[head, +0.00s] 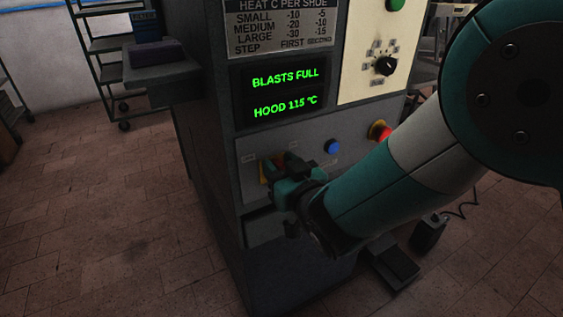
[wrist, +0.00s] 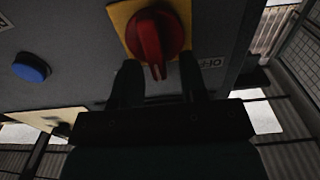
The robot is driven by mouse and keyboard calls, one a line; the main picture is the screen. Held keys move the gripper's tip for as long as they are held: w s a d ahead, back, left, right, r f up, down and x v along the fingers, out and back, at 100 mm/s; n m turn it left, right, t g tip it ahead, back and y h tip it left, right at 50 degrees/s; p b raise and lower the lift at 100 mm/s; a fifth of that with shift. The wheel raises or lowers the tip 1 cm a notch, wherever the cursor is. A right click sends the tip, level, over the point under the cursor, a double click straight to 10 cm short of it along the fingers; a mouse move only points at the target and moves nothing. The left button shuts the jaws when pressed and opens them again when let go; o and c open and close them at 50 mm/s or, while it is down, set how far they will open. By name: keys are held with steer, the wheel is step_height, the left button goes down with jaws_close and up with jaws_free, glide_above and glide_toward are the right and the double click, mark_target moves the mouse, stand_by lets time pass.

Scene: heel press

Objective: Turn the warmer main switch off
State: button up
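The main switch is a red rotary knob (wrist: 158,35) on a yellow plate (wrist: 122,17), seen in the wrist view at the top centre. Its grip ridge points down in that picture, toward my gripper (wrist: 160,78). My two dark fingers are apart, one to each side of the ridge's lower end, with nothing seen between them but the ridge's tip. Whether they touch it I cannot tell. In the head view, my gripper (head: 277,170) is at the lower front panel and hides most of the switch; a sliver of yellow plate (head: 264,173) shows. The display (head: 285,92) reads BLASTS FULL, HOOD 115 °C.
A blue button (head: 333,147) and a red mushroom button (head: 380,131) sit to the right on the same panel. A black dial (head: 385,66) is above. A pedal (head: 393,262) is on the floor. A shelf rack (head: 104,45) stands back left; the left floor is clear.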

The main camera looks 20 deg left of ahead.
jaws_close()
steer(key=shift+s+a+f+n+b, duration=0.1)
steer(key=shift+s+a+n+b, duration=0.15)
steer(key=shift+n, duration=1.2)
steer(key=shift+s+a+f+n+b, duration=0.1)
steer(key=shift+s+f+n+b, duration=0.15)
steer(key=shift+n, duration=1.25)
steer(key=shift+s+a+n+b, duration=0.2)
steer(key=shift+n+b, duration=0.1)
steer(key=shift+n, duration=1.15)
jaws_free()
